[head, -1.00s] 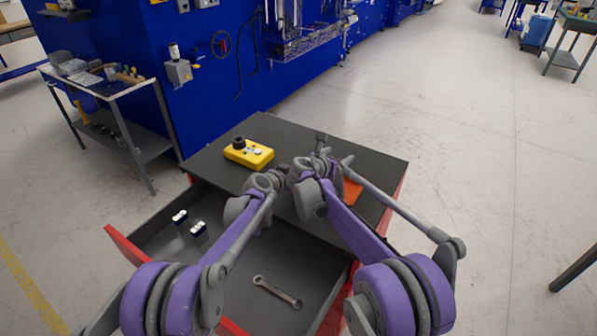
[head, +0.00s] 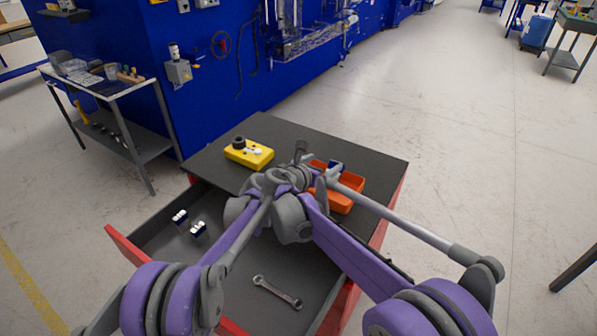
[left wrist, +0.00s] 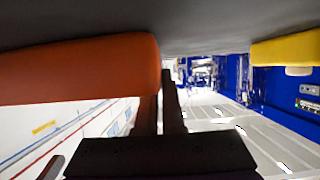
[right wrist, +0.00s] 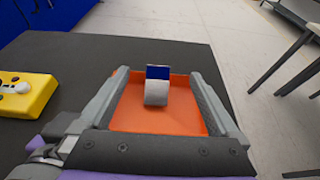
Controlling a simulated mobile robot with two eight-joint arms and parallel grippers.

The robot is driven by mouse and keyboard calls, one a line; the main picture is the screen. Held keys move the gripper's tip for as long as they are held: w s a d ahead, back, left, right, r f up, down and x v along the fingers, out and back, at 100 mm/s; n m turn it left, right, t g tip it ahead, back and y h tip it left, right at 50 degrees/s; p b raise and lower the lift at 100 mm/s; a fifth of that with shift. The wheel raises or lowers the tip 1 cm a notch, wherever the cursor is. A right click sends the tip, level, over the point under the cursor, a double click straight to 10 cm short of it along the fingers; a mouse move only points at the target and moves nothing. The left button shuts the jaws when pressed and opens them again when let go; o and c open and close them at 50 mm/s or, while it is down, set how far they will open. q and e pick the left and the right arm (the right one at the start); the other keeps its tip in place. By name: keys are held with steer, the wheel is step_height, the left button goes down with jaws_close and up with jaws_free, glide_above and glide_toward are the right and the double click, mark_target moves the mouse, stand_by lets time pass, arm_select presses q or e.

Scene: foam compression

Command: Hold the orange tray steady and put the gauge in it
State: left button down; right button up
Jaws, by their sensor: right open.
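The orange tray (head: 345,201) lies on the dark cabinet top, partly covered by my right arm. The gauge (head: 336,166), blue with a pale face, stands inside the tray's outline near its far wall. In the right wrist view the gauge (right wrist: 157,92) shows against the orange tray (right wrist: 130,115). My right gripper (right wrist: 158,78) is open; its fingers appear to either side of the gauge, apart from it. In the left wrist view the tray wall (left wrist: 80,70) is right beside my left gripper's dark fingers (left wrist: 172,100); whether they grip it is unclear.
A yellow box (head: 249,154) with a black knob sits on the cabinet top to the left. The open drawer (head: 235,280) holds two small blue-and-white items (head: 189,223) and a wrench (head: 277,291). The far part of the cabinet top is clear.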

steer(key=shift+s+a+r, duration=0.25)
steer(key=shift+s+a, duration=0.1)
steer(key=shift+s, duration=0.15)
arm_select(q)
steer(key=c, duration=1)
jaws_free()
steer(key=shift+o, duration=0.2)
